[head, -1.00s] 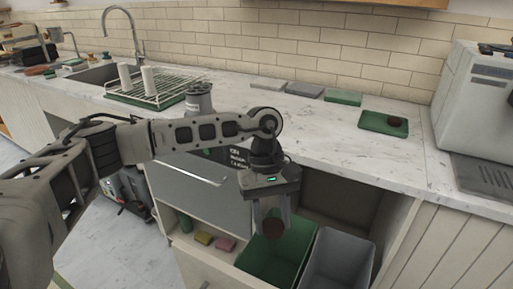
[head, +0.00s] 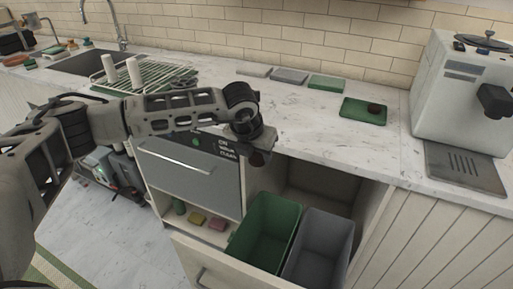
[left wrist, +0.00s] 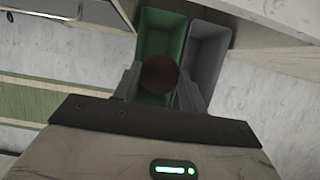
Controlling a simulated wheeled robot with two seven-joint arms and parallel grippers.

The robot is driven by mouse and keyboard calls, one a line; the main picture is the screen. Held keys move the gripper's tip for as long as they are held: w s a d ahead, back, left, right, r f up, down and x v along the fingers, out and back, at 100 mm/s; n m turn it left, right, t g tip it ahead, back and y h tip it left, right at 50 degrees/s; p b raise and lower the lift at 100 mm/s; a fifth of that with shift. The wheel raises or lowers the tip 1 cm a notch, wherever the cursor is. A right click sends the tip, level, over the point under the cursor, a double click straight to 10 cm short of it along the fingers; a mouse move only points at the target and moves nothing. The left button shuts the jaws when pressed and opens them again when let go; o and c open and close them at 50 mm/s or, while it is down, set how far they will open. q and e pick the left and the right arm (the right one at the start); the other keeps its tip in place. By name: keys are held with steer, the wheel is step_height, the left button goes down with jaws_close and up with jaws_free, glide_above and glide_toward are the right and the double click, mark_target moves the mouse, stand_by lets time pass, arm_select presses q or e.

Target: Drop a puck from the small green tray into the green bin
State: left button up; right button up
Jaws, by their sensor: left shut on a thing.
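The small green tray (head: 352,112) lies on the counter with one dark brown puck (head: 375,108) on it. The green bin (head: 266,232) stands in the pulled-out drawer below the counter and looks empty. My left gripper (left wrist: 160,82) is shut on another dark puck (left wrist: 158,72). In the left wrist view this puck shows between the fingers, against the green bin (left wrist: 163,38). My right gripper is not in view.
A grey bin (head: 322,245) stands right beside the green bin. A coffee machine (head: 462,95) is at the counter's right end. A dish rack (head: 145,78) is at the left. Several flat blocks lie along the wall. Sponges (head: 197,218) lie in the drawer.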

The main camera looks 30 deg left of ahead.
mark_target(255, 165)
arm_select(q)
steer(key=shift+f+b, duration=0.3)
steer(key=shift+f, duration=0.2)
step_height(255, 165, down, 5)
steer(key=b, duration=0.2)
steer(key=shift+b, duration=0.4)
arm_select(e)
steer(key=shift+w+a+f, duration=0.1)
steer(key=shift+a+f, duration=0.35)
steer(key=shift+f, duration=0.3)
arm_select(q)
steer(key=o, duration=1)
steer(key=shift+o, duration=0.2)
